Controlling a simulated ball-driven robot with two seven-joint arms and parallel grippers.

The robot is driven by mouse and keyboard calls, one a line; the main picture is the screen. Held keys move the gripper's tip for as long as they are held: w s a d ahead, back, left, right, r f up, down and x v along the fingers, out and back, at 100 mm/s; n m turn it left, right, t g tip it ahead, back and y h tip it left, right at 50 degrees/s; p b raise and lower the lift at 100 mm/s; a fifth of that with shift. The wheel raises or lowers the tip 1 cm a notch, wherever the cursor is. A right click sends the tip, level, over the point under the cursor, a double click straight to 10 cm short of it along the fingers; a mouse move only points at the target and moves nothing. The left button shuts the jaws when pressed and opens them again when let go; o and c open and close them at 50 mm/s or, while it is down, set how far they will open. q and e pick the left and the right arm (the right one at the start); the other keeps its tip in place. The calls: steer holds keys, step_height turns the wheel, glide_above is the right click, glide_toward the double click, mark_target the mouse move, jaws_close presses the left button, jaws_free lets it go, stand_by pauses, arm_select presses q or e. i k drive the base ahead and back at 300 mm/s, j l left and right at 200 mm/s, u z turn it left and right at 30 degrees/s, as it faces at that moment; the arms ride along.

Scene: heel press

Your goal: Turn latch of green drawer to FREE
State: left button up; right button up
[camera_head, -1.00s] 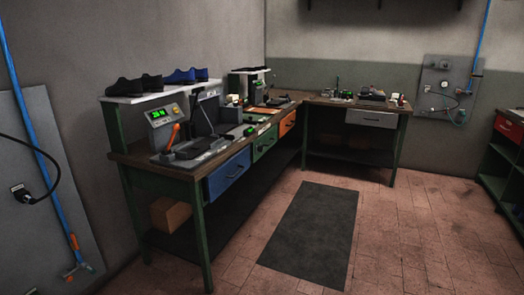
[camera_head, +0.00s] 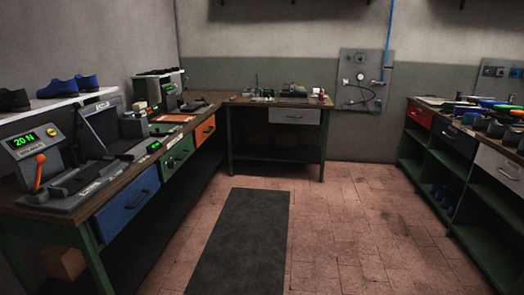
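The green drawer (camera_head: 178,155) is under the left workbench, between a blue drawer (camera_head: 126,207) and an orange drawer (camera_head: 205,131). It looks shut, with a dark handle on its front. A small pale mark or fitting (camera_head: 171,162) shows on its front, too small to read or to tell as the latch's setting. Neither of my grippers is in view.
The left workbench (camera_head: 62,219) holds a press with a green display (camera_head: 24,140) and an orange lever (camera_head: 39,172). A dark mat (camera_head: 238,245) lies on clear tiled floor. A back bench (camera_head: 277,103) and right shelf unit (camera_head: 446,160) border the room.

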mark_target(171, 165)
steer(key=i+l+z, duration=0.1)
steer(key=i+z, duration=0.3)
steer(key=i, duration=1.5)
